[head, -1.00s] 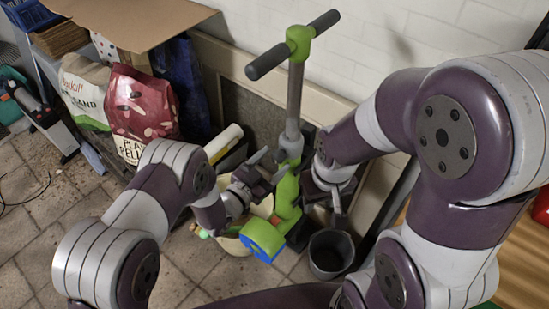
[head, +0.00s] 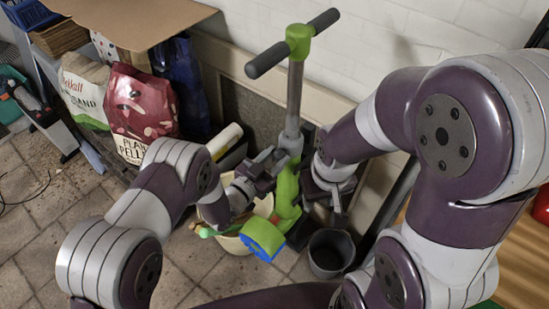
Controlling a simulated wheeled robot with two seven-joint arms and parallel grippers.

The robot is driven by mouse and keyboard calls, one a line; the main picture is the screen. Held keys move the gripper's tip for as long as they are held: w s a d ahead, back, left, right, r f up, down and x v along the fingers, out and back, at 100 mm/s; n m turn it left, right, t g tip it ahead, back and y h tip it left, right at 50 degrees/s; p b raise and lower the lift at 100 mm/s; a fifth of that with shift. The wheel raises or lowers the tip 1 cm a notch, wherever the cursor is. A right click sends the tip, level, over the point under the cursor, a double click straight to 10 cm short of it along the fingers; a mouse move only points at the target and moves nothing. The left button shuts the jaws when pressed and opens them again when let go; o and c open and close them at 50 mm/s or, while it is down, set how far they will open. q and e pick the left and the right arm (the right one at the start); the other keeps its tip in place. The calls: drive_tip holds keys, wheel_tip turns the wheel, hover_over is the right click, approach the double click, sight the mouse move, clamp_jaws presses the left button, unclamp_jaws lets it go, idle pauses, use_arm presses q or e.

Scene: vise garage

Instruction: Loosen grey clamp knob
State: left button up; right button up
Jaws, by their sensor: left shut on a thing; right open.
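A green scooter (head: 287,185) with a grey steering tube (head: 295,95) stands upright near the wall. My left gripper (head: 279,160) is at the left side of its green clamp collar, at the foot of the tube. It is shut on what appears to be the grey clamp knob; the fingers hide the knob almost wholly. My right gripper (head: 338,205) is open and empty, to the right of the scooter's stem, with its fingers pointing down.
A dark bucket (head: 330,254) stands at the lower right of the scooter. A cream tub (head: 232,243) with things in it is behind my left forearm. Floor tiles at the lower left are clear.

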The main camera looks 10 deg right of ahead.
use_arm(q)
drive_tip(key=n+b, duration=0.1)
drive_tip(key=n, duration=1)
drive_tip(key=shift+w+f+b, duration=0.1)
drive_tip(key=shift+b, duration=0.2)
drive_tip(key=n, duration=0.6)
drive_tip(key=shift+a+n, duration=0.1)
drive_tip(key=shift+n, duration=0.3)
drive_tip(key=n, duration=0.5)
drive_tip(key=shift+f, duration=0.1)
drive_tip(key=shift+n, duration=0.3)
drive_tip(key=o, duration=1.1)
drive_tip(key=shift+c, duration=0.2)
